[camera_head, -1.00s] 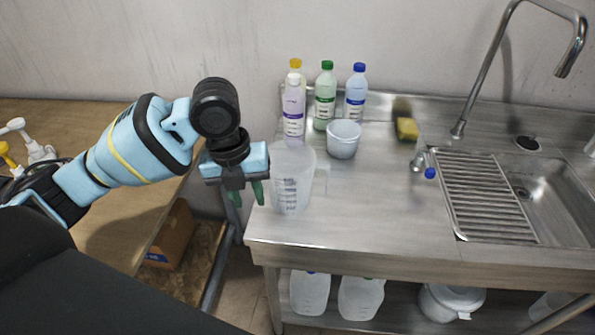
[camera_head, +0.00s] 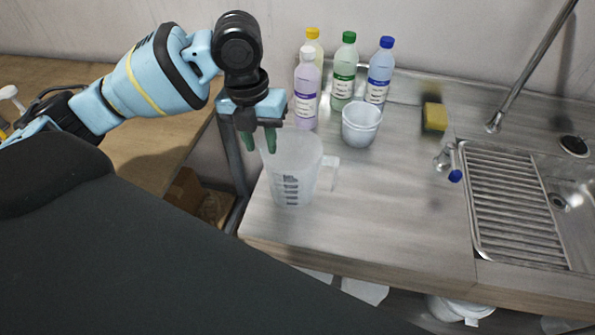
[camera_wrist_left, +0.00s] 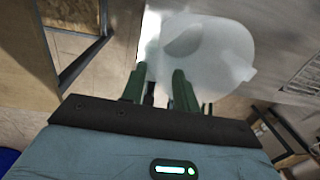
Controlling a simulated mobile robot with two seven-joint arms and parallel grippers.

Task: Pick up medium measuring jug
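The measuring jug (camera_head: 292,178) is clear plastic with dark scale marks and a handle on its right. It stands upright at the left end of the steel counter (camera_head: 380,215). My left gripper (camera_head: 260,143) is at the jug's rim on its left side, fingers pointing down and apart. In the left wrist view the two green fingers (camera_wrist_left: 158,88) stand open, with the blurred pale jug (camera_wrist_left: 205,50) just beyond them. I cannot tell whether a finger touches the rim. My right gripper is in neither view.
A smaller white tub (camera_head: 361,124) stands behind the jug, near several bottles (camera_head: 343,75) at the wall. A yellow sponge (camera_head: 434,117), a blue-ended tap (camera_head: 452,165) and a sink (camera_head: 570,205) are to the right. The counter front is clear.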

